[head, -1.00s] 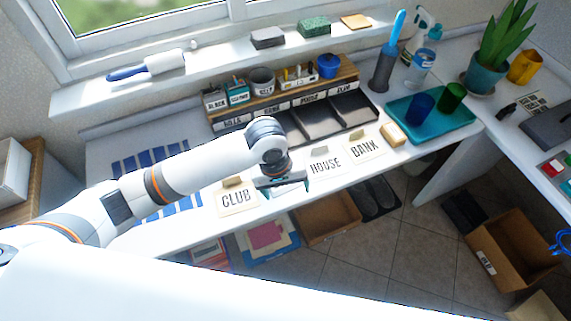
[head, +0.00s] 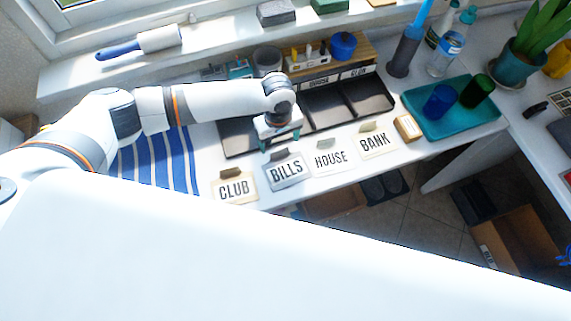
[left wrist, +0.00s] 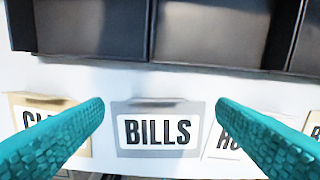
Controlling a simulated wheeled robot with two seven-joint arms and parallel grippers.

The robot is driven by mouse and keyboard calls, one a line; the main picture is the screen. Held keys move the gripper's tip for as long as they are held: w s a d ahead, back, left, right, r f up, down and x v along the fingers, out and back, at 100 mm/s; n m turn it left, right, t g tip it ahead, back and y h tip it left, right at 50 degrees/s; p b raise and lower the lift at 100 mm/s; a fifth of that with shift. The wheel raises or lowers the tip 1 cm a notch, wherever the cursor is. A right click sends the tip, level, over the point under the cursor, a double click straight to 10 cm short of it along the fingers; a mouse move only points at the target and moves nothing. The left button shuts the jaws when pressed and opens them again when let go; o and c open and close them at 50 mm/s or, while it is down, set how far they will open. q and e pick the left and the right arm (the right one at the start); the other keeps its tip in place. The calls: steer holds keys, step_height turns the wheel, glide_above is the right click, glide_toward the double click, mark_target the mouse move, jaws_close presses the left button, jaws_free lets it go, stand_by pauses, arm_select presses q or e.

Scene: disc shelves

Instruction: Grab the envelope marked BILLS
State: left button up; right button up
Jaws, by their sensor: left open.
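The envelope marked BILLS (head: 287,170) is grey with a white label and lies on the white counter between the CLUB envelope (head: 234,188) and the HOUSE envelope (head: 331,157). It also shows in the left wrist view (left wrist: 158,108), centred between my fingers. My left gripper (head: 281,143) is open and empty, just behind and above the BILLS envelope, with its teal fingers spread to either side of it in the wrist view (left wrist: 160,112). I see no contact. My right gripper is not in view.
The BANK envelope (head: 375,141) lies to the right, near a small tan block (head: 408,127). A dark compartment tray (head: 338,108) stands behind the envelopes. A teal tray (head: 470,119) with two cups is at the right. The counter's front edge is close to the envelopes.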

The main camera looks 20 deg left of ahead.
mark_target(279, 151)
arm_select(q)
steer(key=f, duration=0.3)
steer(key=shift+s+f, duration=0.3)
steer(key=shift+w+f, duration=0.1)
steer(key=shift+f, duration=0.2)
steer(key=shift+c, duration=0.6)
steer(key=c, duration=0.9)
steer(key=shift+c, duration=0.2)
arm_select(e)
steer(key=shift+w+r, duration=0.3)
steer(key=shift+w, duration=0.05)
arm_select(q)
steer(key=shift+r, duration=0.1)
